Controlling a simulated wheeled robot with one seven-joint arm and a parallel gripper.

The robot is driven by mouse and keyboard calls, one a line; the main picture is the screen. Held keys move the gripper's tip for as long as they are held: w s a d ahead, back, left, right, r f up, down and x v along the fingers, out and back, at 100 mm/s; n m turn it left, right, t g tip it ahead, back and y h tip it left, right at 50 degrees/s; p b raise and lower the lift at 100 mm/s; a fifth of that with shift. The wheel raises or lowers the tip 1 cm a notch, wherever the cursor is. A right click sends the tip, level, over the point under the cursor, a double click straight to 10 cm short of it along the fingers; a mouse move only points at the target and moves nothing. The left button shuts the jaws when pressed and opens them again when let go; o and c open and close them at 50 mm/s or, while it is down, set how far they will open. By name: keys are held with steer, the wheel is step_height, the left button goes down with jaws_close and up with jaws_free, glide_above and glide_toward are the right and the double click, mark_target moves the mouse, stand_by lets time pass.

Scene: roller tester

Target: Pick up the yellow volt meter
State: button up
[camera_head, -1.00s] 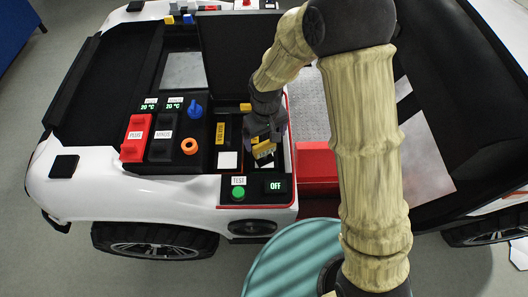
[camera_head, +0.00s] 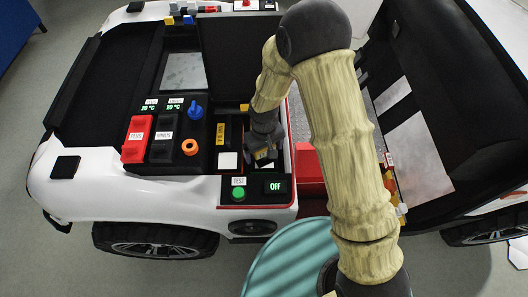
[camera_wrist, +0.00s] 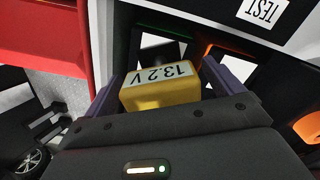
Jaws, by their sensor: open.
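The yellow volt meter (camera_wrist: 160,94) has a white label reading "13.2 V". In the wrist view it sits between the two purple fingers of my gripper (camera_wrist: 163,76), which are open on either side of it. I cannot tell whether either finger touches it. In the head view my gripper (camera_head: 262,150) points down over the right part of the black panel. Only a small yellow bit of the meter (camera_head: 264,155) shows there; my gripper hides most of the rest.
The panel's TEST label and green button (camera_head: 238,193) and the OFF display (camera_head: 275,187) lie just in front. A red block (camera_head: 309,170) is close on the right. A blue knob (camera_head: 195,110), an orange ring (camera_head: 190,147) and a red switch (camera_head: 136,140) are to the left.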

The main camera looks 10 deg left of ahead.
stand_by(0.5)
steer(key=c, duration=1.4)
steer(key=shift+o, duration=0.2)
steer(key=shift+r+b, duration=0.3)
steer(key=shift+r, duration=4.7)
